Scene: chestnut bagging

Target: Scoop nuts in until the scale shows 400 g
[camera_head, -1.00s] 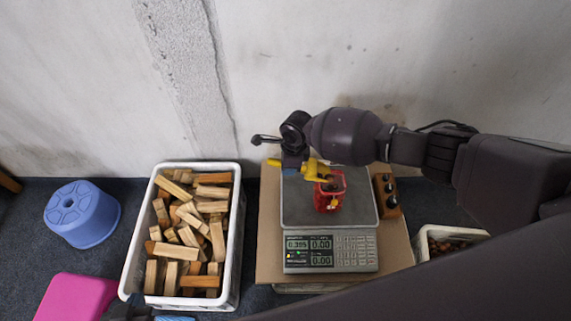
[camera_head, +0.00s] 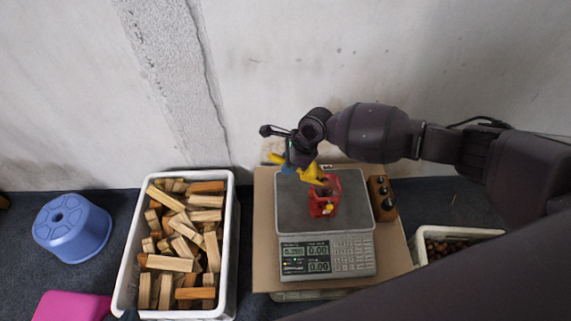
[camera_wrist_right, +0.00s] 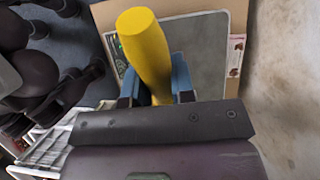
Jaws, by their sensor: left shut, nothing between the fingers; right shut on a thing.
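My right gripper (camera_head: 290,158) is shut on the yellow scoop (camera_head: 312,173), at the back edge of the scale (camera_head: 290,215). In the right wrist view the scoop's yellow handle (camera_wrist_right: 147,45) stands between the blue fingers (camera_wrist_right: 157,88). The scoop is tilted down toward the red bag (camera_head: 322,206), which stands on the scale pan; its contents are hard to make out. The scale's display (camera_head: 292,250) is lit, but its weight digits are too small to read surely.
A white crate of wooden blocks (camera_head: 229,250) stands left of the scale. A crate of nuts (camera_head: 420,242) is at the right, partly behind my arm. A brown box with black knobs (camera_head: 381,198) sits beside the pan. A blue stool (camera_head: 72,230) is far left.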

